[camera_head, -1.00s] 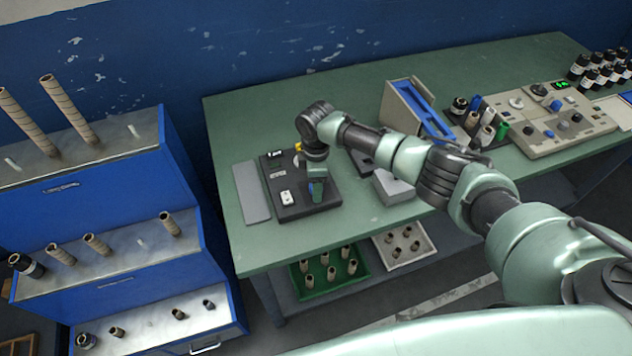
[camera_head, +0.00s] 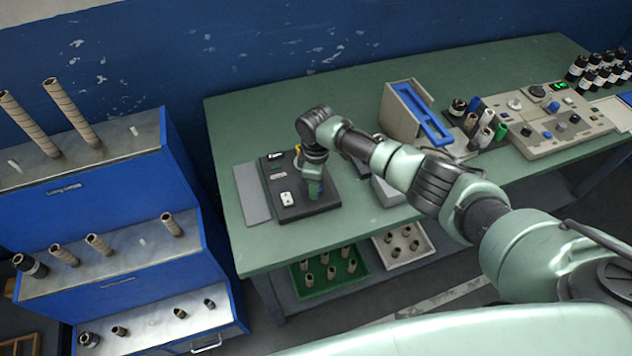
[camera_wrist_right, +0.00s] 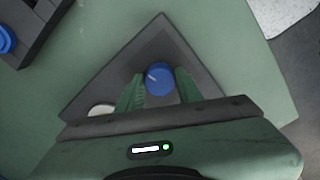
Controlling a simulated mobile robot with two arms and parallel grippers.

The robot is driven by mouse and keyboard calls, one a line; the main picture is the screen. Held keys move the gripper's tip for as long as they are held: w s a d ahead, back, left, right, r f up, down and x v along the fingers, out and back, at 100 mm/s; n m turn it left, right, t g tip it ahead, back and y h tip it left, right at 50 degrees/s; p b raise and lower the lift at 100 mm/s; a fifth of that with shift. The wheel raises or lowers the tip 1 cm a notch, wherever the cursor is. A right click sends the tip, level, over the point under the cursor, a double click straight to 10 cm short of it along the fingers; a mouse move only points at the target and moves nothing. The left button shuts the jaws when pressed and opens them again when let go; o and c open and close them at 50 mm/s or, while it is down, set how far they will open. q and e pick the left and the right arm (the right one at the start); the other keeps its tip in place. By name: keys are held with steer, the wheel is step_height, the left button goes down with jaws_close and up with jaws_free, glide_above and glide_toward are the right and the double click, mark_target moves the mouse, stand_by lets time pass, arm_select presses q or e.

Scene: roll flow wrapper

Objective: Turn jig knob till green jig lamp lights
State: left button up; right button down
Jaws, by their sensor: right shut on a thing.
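The jig (camera_head: 290,209) is a dark flat box on the green table, with a small display and a white switch on top. In the right wrist view, a round blue knob (camera_wrist_right: 159,78) with a pale pointer mark stands on the dark jig top (camera_wrist_right: 120,75). My right gripper (camera_wrist_right: 158,88), with green fingers, is shut on the knob from both sides. In the head view my right gripper (camera_head: 315,189) points down at the jig's right part and hides much of the knob. I cannot make out a lit green jig lamp. My left gripper is not in view.
A grey plate (camera_head: 252,193) lies left of the jig. A blue-and-beige stand (camera_head: 405,115) and a control panel (camera_head: 548,125) with a green display are farther right. A blue rack (camera_head: 105,190) with tubes stands at the left. Trays with tubes sit under the table.

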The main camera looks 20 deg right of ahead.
steer(key=m+p, duration=0.2)
steer(key=m, duration=0.2)
steer(key=shift+r+m, duration=0.15)
steer(key=shift+m, duration=0.15)
steer(key=shift+m+p, duration=0.65)
steer(key=shift+m, duration=1.25)
steer(key=c, duration=0.9)
jaws_free()
steer(key=shift+c, duration=0.2)
step_height(320, 180, up, 8)
steer(key=shift+f, duration=0.15)
